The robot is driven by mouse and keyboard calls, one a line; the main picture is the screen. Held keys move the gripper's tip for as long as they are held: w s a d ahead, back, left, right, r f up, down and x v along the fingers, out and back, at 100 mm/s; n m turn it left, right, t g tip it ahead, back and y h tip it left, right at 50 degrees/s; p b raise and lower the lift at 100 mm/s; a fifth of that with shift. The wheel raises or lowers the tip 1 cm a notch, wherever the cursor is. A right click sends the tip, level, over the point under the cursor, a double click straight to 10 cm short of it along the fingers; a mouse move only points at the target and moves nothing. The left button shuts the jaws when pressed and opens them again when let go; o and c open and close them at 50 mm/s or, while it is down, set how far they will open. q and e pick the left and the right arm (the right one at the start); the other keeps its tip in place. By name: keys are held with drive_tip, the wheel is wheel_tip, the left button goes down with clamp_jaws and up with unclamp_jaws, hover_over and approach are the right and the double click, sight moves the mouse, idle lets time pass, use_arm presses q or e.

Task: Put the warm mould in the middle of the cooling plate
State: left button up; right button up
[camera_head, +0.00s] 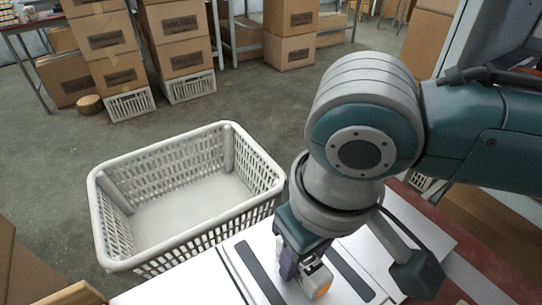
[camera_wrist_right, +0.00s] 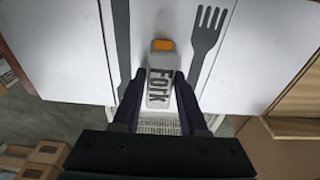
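A pale, light grey block with an orange end and the word "Fork" on it (camera_wrist_right: 160,78) is between the two dark fingers of my right gripper (camera_wrist_right: 160,80). The fingertips appear to touch its sides. In the head view the block (camera_head: 319,281) shows beside one purple-dark finger of the right gripper (camera_head: 300,268); the other finger is hidden. Below is a white surface (camera_wrist_right: 240,75) with a dark fork shape (camera_wrist_right: 207,45) and a dark bar (camera_wrist_right: 121,45) on either side of the block. I cannot tell which surface is the cooling plate. My left gripper is not in view.
An empty white slatted crate (camera_head: 107,213) stands to the left of the white surface. Cardboard boxes (camera_head: 180,40) are stacked at the back. The grey floor (camera_head: 250,100) between is clear. A reddish edge (camera_head: 455,255) lies at the right.

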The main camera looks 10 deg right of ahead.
sight(311, 264)
drive_tip(key=o, duration=0.3)
drive_tip(key=shift+o, duration=0.2)
wheel_tip(311, 264, up, 11)
drive_tip(key=s+p, duration=0.1)
drive_tip(key=p, duration=0.3)
drive_tip(key=shift+s+a+t+y, duration=0.6)
drive_tip(key=shift+s+a+y, duration=1.1)
drive_tip(key=shift+s, duration=0.4)
drive_tip(key=s+d+f+m+t+h, duration=0.1)
drive_tip(key=s+d+f+m+h, duration=0.1)
drive_tip(key=s+d, duration=0.5)
drive_tip(key=d+h, duration=0.1)
drive_tip(key=d, duration=0.4)
drive_tip(key=shift+d+f+h, duration=0.15)
drive_tip(key=shift+d+h, duration=0.15)
drive_tip(key=shift+d, duration=0.1)
